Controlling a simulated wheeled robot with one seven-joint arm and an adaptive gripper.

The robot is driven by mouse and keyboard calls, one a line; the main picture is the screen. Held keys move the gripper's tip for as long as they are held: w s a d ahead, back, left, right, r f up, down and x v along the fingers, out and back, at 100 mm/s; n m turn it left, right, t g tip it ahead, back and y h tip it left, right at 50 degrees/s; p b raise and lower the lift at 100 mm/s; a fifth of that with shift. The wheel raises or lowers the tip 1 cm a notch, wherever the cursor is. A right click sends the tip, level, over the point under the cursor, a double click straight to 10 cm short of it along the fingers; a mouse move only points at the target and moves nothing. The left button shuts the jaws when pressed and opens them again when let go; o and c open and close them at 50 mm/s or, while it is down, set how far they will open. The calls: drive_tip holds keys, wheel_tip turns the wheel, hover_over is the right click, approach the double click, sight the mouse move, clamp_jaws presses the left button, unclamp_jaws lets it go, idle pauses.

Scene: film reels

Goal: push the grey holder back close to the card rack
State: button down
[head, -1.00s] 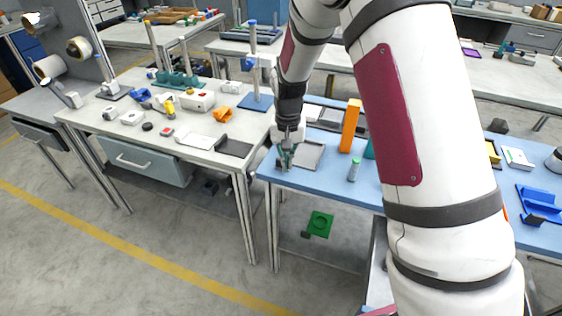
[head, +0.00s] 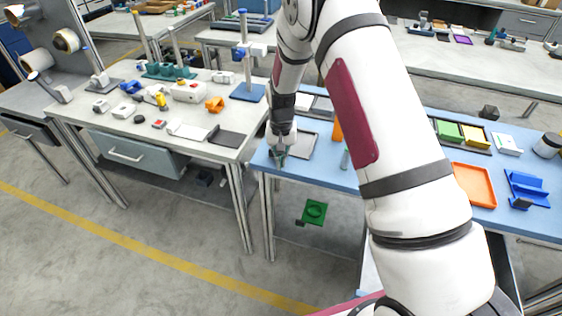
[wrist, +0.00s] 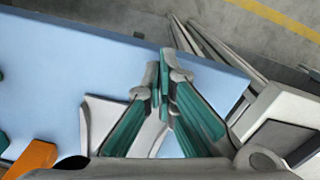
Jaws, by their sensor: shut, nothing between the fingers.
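My gripper (head: 278,160) is shut and empty, low over the front left corner of the blue table. A grey flat tray-like piece (head: 302,146), which looks like the grey holder, lies just right of and behind my fingers. In the wrist view my fingers (wrist: 165,65) are together above the blue top near its edge, and a pale grey piece (wrist: 98,122) lies beside them, partly covered. I cannot tell whether they touch it. I cannot tell for sure which thing is the card rack; a flat rack (head: 318,103) stands behind the grey piece, partly hidden by my arm.
An orange upright block (head: 337,130) and a grey-green cylinder (head: 345,159) stand right of the grey piece, close to my arm. An orange tray (head: 472,184) and a blue holder (head: 527,188) lie further right. A gap separates this table (head: 325,176) from the white bench (head: 217,155).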

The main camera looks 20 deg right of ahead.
drive_tip(key=w+b, duration=0.2)
drive_tip(key=w+d+b, duration=0.1)
drive_tip(key=w+b, duration=0.1)
drive_tip(key=w, duration=0.1)
drive_tip(key=w+d+b, duration=0.1)
drive_tip(key=w+b, duration=0.1)
drive_tip(key=b, duration=0.1)
drive_tip(key=shift+w+d+f, duration=0.15)
drive_tip(key=shift+w+f, duration=0.05)
drive_tip(key=shift+w, duration=0.05)
drive_tip(key=shift+w+d+r+b, duration=0.15)
drive_tip(key=shift+w+d+b, duration=0.1)
drive_tip(key=shift+w+b, duration=0.35)
drive_tip(key=shift+w, duration=0.1)
